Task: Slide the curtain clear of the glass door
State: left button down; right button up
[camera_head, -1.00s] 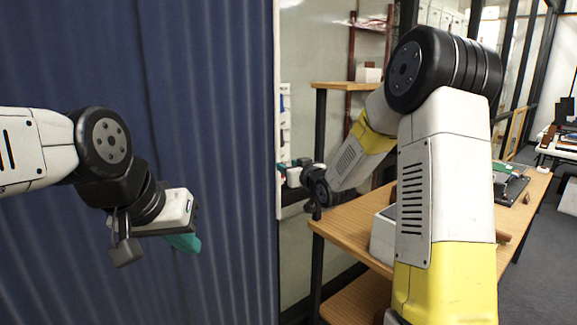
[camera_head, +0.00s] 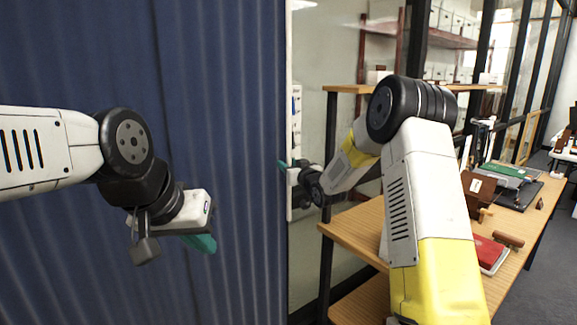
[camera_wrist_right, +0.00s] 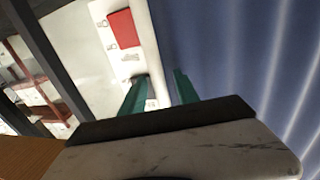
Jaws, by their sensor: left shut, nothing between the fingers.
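The dark blue pleated curtain (camera_head: 230,70) fills the left half of the head view. Its right edge runs upright near the middle. My left gripper (camera_head: 203,243) is in front of the curtain, shut and empty, its teal fingers pointing down to the right. My right gripper (camera_head: 283,164) is at the curtain's right edge. In the right wrist view its two teal fingers (camera_wrist_right: 160,88) stand apart with a gap between them. The curtain (camera_wrist_right: 220,60) lies on the right side there, close to the right finger. I cannot tell whether the fingers touch it.
A wooden table (camera_head: 350,232) with a red book (camera_head: 487,252) and other items stands to the right, under my right arm. A wooden shelf (camera_head: 345,88) and dark-framed glass are behind. A white panel with a red card (camera_wrist_right: 124,28) is beside the curtain. Grey floor (camera_head: 545,255) lies far right.

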grip_shut()
dwell(1.4)
